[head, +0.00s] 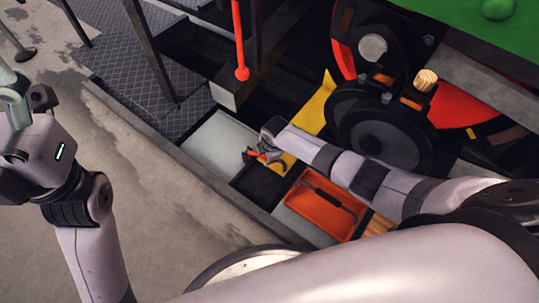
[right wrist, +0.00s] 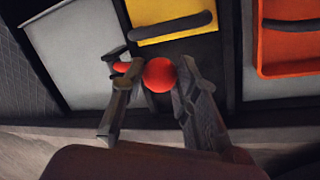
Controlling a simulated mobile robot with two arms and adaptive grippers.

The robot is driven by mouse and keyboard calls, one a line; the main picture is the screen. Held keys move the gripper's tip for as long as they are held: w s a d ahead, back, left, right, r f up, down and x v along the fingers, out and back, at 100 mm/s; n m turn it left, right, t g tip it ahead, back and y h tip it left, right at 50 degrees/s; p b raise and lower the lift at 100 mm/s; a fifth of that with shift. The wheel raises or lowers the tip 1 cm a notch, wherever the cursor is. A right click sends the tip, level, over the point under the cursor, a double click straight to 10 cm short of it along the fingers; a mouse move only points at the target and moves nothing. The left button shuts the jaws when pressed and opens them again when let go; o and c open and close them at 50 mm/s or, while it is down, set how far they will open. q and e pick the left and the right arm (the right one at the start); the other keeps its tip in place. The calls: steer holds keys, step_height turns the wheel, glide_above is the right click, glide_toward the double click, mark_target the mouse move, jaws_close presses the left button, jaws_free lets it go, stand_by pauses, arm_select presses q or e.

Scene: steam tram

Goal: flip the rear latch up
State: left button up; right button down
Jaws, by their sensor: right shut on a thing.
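My right gripper (head: 262,153) reaches in from the right over the low compartments beside the tram. In the right wrist view its two fingers (right wrist: 150,95) are shut on a red ball knob (right wrist: 160,75), which sits between them in front of a dark recess. A smaller red piece (right wrist: 122,67) shows by the left finger. In the head view only a bit of red (head: 252,155) shows at the fingers. The latch body behind the knob is mostly hidden, and I cannot tell its angle. My left gripper (head: 15,95) is at the left edge, partly cut off, away from the compartments.
A yellow panel with a dark handle (right wrist: 170,18) lies just beyond the knob. An orange tray (head: 318,205) is to the right, a pale grey panel (head: 212,140) to the left. Black wheels (head: 378,125) stand behind. Bare floor (head: 150,190) lies left.

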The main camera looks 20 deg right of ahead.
stand_by(0.4)
steer(key=c, duration=1.2)
jaws_free()
steer(key=shift+r, duration=0.15)
steer(key=v, duration=1.1)
steer(key=shift+s+r, duration=0.1)
steer(key=shift+r, duration=0.3)
